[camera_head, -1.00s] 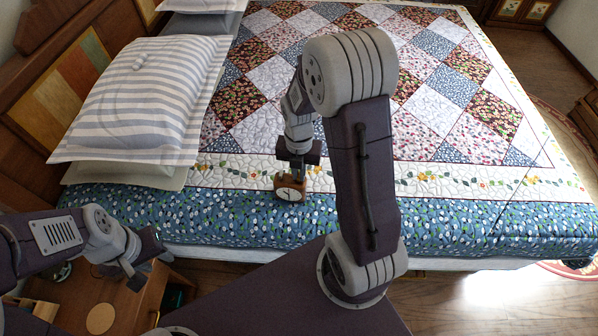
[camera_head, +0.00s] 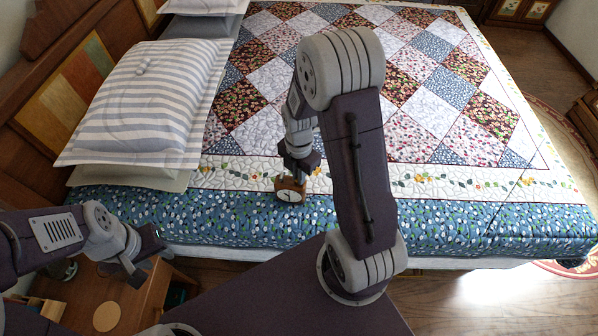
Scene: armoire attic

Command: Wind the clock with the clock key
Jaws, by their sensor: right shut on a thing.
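A small wooden clock (camera_head: 289,197) with a pale round face is at the near edge of the bed, its face toward me. My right gripper (camera_head: 297,180) comes down from above and is shut on the clock's top; the fingertips are partly hidden by the wrist and the clock. I cannot tell whether the clock rests on the bedspread or hangs just over it. My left gripper (camera_head: 138,275) is at the lower left, above the bedside table; its fingers are too small and foreshortened to read. I cannot make out the clock key.
The bed (camera_head: 420,220) with its patchwork quilt fills the middle. Striped pillows (camera_head: 135,105) lie at the left against the wooden headboard (camera_head: 70,85). A wooden bedside table (camera_head: 82,295) stands below my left arm, with a round pale disc (camera_head: 106,316) on it.

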